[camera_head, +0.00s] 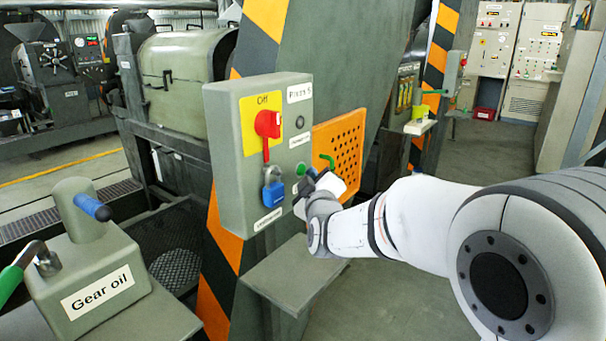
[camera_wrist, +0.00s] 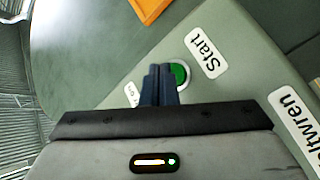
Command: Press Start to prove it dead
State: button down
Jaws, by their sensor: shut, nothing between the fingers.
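The green Start button (camera_wrist: 181,73) shows in the wrist view beside its white "Start" label (camera_wrist: 205,53). My gripper (camera_wrist: 160,72) is shut and empty, its dark fingertips in front of the button and hiding its left part. I cannot tell whether the tips touch it. In the head view the control box (camera_head: 228,150) has a red switch handle (camera_head: 268,124) on a yellow plate marked "Off". A blue padlock (camera_head: 273,190) hangs below the handle.
An orange perforated guard (camera_head: 345,140) is right behind the box. A grey shelf (camera_head: 290,275) sticks out below it. Open floor (camera_head: 430,290) lies under my arm at the right.

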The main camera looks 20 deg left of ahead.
jog(key=shift+s+d+b, duration=0.4)
jog(key=shift+d+b, duration=0.25)
jog(key=shift+d, duration=0.25)
jog(key=shift+s+d+b, duration=0.35)
jog(key=shift+d+b, duration=0.25)
jog(key=shift+d, duration=0.35)
jog(key=shift+s+d+b, duration=0.4)
jog(key=shift+d+b, duration=0.25)
jog(key=shift+d, duration=0.25)
jog(key=s+d+f+m+g+h+p, duration=0.2)
jog(key=s+d+f+m+g, duration=0.25)
jog(key=d, duration=0.35)
jog(key=s+d+f+m+g+h+p, duration=0.1)
jog(key=s+d+f+m+g+h, duration=0.25)
jog(key=s+d, duration=0.35)
jog(key=s+d+f+m+g+p, duration=0.1)
jog(key=s+d+f+m+g, duration=0.1)
jog(key=s+d, duration=0.3)
jog(key=s+d+f+m+g+h, duration=0.1)
jog(key=s+d+f+m+g, duration=0.2)
jog(key=s, duration=0.9)
jog(key=shift+d+f+m+g+p, duration=0.4)
jog(key=shift+d+m+g, duration=0.2)
jog(key=shift+d+g, duration=0.45)
